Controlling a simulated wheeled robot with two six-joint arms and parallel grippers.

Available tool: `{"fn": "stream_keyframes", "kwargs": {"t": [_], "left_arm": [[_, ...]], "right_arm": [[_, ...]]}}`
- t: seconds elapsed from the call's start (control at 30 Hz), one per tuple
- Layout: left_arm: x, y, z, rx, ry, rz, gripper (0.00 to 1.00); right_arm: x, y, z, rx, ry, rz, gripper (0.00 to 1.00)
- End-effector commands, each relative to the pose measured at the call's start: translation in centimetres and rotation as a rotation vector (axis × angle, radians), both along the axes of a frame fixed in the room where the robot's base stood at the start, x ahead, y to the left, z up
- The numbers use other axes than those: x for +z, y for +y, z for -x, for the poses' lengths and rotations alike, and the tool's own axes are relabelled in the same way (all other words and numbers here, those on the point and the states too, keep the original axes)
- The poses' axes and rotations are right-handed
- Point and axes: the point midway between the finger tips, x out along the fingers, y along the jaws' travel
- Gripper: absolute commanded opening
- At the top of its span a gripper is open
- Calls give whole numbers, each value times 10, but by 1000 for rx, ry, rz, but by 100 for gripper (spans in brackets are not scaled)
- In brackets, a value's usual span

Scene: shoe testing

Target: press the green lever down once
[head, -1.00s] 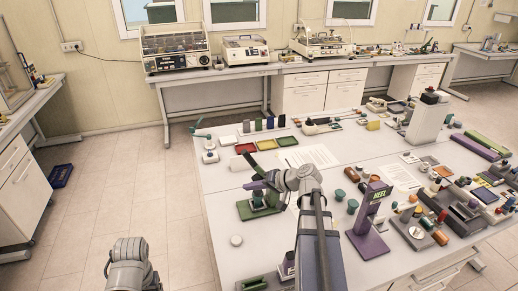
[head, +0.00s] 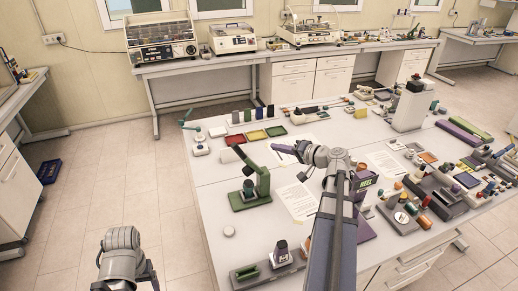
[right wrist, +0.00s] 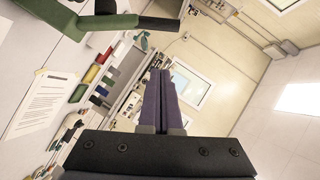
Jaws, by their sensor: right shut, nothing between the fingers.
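The green press (head: 262,181) stands on the white table at centre left in the head view. Its green lever with a dark handle (head: 239,153) slants up to the left. In the right wrist view the green lever (right wrist: 75,26) and its black handle (right wrist: 158,24) cross the upper left. My right gripper (head: 279,148) is right of the lever and apart from it, with its purple fingers pointing left. In the right wrist view its fingers (right wrist: 160,85) are together and empty. Part of my left arm shows at the lower left of the head view; its gripper is not visible.
A purple stand marked HEEL (head: 364,212) is partly hidden behind my right arm. A white sheet (head: 298,200) lies right of the green press. Coloured trays (head: 255,135) lie behind it. A low grey fixture (head: 268,268) sits at the table's front.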

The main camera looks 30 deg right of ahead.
Motion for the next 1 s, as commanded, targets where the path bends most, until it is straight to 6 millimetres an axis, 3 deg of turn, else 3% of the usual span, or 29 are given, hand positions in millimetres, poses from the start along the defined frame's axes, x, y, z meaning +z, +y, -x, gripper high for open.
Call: {"fn": "stream_keyframes", "kwargs": {"t": [0.5,0.7,1.0], "left_arm": [[-28,0,0,-6,0,-1,76],[-41,0,0,-9,0,-2,76],[-44,0,0,-11,1,-2,76]], "right_arm": [[-28,27,-91,3,1,2,0],[-41,49,-98,2,1,0,0],[-44,59,-103,0,1,1,0]]}}
